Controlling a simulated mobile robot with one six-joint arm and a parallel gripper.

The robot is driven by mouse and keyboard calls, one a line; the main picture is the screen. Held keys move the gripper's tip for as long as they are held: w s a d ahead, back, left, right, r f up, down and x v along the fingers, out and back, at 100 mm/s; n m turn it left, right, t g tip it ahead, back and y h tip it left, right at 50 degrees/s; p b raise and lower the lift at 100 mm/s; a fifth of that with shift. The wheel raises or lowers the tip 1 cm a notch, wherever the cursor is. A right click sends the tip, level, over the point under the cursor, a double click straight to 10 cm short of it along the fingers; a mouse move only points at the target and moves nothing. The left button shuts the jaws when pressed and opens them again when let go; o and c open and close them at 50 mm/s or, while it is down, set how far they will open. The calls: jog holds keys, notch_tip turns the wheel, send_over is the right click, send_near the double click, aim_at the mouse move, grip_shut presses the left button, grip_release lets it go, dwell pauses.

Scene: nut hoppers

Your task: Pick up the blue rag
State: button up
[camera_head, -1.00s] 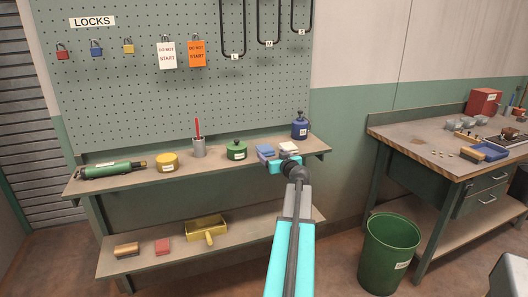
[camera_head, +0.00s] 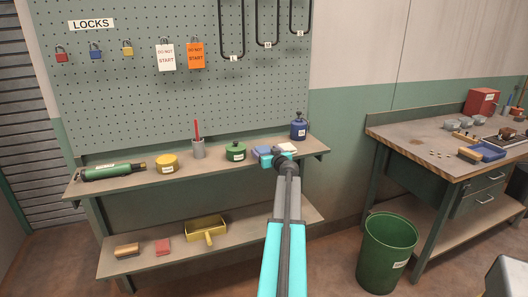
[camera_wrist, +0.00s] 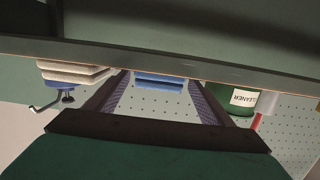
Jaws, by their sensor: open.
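The blue rag (camera_head: 262,152) lies folded on the upper shelf, between the green tin and a cream rag. My gripper (camera_head: 277,160) is at the shelf's front edge, close to the blue rag, and my wrist hides part of the area. In the wrist view, which looks upside down, the blue rag (camera_wrist: 160,83) appears between the two fingers of my gripper (camera_wrist: 160,77). The fingers are apart and nothing is held. I cannot tell whether they touch the rag.
The green tin (camera_head: 236,152) stands left. The shelf's front edge (camera_wrist: 180,66) runs close across the wrist view. A green bin (camera_head: 388,252) stands right on the floor.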

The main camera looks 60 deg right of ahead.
aim_at(263, 147)
jog(key=shift+w+d, duration=0.3)
jog(key=shift+w, duration=0.15)
jog(key=shift+d, duration=0.1)
jog(key=shift+p+x, duration=1)
jog(key=shift+x, duration=1.6)
jog(key=shift+s, duration=0.1)
jog(key=shift+c, duration=0.4)
jog(key=c, duration=1)
